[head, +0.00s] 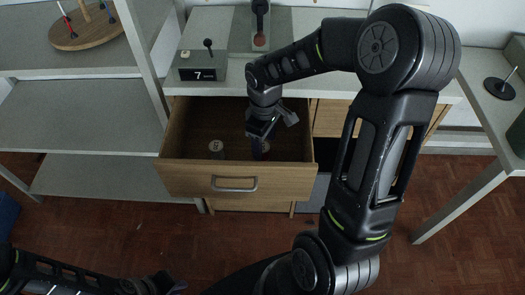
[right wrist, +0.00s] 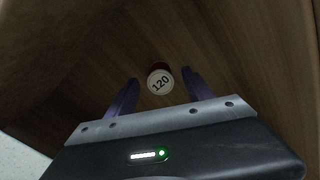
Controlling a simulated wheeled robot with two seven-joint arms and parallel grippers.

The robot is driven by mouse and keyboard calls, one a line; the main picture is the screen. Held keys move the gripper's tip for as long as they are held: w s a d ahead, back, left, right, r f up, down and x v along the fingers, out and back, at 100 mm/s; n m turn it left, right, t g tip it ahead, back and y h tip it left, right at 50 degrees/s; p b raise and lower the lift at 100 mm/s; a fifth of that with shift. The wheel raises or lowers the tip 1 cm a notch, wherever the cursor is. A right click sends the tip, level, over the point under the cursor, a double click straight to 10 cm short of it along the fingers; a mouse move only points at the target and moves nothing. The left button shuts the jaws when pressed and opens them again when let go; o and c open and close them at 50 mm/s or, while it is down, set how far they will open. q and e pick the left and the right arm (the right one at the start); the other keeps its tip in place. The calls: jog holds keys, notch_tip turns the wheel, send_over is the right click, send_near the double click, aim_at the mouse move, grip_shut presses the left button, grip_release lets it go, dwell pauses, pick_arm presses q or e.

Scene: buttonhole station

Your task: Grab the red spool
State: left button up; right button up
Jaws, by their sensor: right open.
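The red spool (right wrist: 158,78) stands in the open drawer (head: 185,176), with a white top marked 120 and a strip of red side showing in the right wrist view. My right gripper (head: 258,152) reaches down into the drawer. In the right wrist view its open fingers (right wrist: 160,84) lie to either side of the spool in the picture; I cannot tell whether they touch it. In the head view the gripper mostly hides this spool. My left gripper (head: 168,286) is low at the bottom edge, its jaws unclear.
Another pale-topped spool (head: 216,147) stands in the drawer, left of my right gripper. A grey box marked 7 (head: 199,67) sits on the counter behind. Shelves (head: 95,112) stand at left.

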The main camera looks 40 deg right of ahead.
notch_tip(320, 180, down, 3)
jog(key=shift+r, duration=0.15)
jog(key=shift+c, duration=0.2)
dwell(0.3)
grip_shut()
dwell(0.4)
